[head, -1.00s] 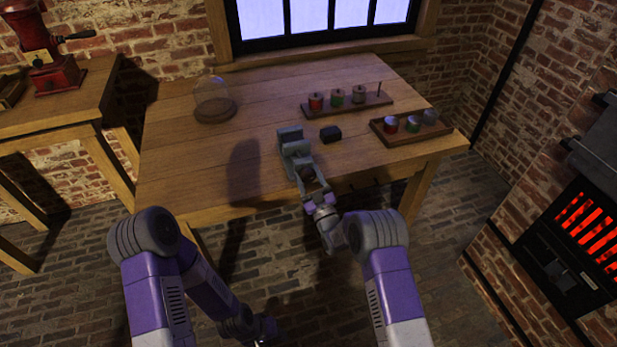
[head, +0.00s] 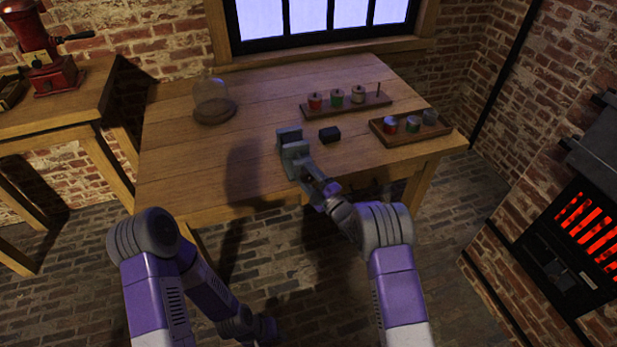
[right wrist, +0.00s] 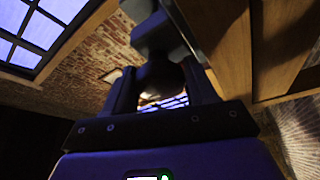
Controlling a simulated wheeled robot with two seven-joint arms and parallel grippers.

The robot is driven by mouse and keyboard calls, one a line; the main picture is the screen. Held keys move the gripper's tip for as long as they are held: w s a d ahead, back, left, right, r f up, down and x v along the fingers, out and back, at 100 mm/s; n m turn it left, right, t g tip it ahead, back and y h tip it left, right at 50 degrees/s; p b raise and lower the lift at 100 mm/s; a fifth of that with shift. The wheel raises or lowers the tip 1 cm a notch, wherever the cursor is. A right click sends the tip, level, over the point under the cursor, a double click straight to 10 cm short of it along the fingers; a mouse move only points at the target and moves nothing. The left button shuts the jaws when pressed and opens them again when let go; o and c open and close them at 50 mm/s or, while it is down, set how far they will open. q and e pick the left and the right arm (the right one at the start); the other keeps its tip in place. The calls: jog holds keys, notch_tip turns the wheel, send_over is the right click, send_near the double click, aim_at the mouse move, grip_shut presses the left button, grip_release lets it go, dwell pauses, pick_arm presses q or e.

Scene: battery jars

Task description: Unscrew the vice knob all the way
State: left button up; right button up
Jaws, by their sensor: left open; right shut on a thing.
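The grey vice (head: 292,150) stands at the front edge of the wooden table in the head view; its grey body also shows in the right wrist view (right wrist: 160,35). My right gripper (head: 318,183) is at the vice's front, just off the table edge. In the right wrist view the dark round knob (right wrist: 160,78) sits between the two fingers of my right gripper (right wrist: 162,90), which is shut on it. The knob is mostly hidden in the head view. My left gripper (head: 262,328) hangs low above the floor, away from the table, open and small in the picture.
A black block (head: 330,135) lies right of the vice. A tray with jars (head: 410,137) and a rack with jars and a peg (head: 347,106) stand farther right and back. A glass dome (head: 213,104) is at the back left. The table's left part is clear.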

jog(key=shift+r+n+g, duration=0.1)
jog(key=shift+n+g, duration=0.2)
jog(key=shift+n, duration=0.6)
jog(key=o, duration=1)
jog(key=shift+c, duration=0.2)
jog(key=r+p+v, duration=0.1)
jog(key=v, duration=0.6)
jog(key=shift+s+d+f+p, duration=0.15)
jog(key=shift+s+f+p, duration=0.1)
jog(key=shift+f+p, duration=0.2)
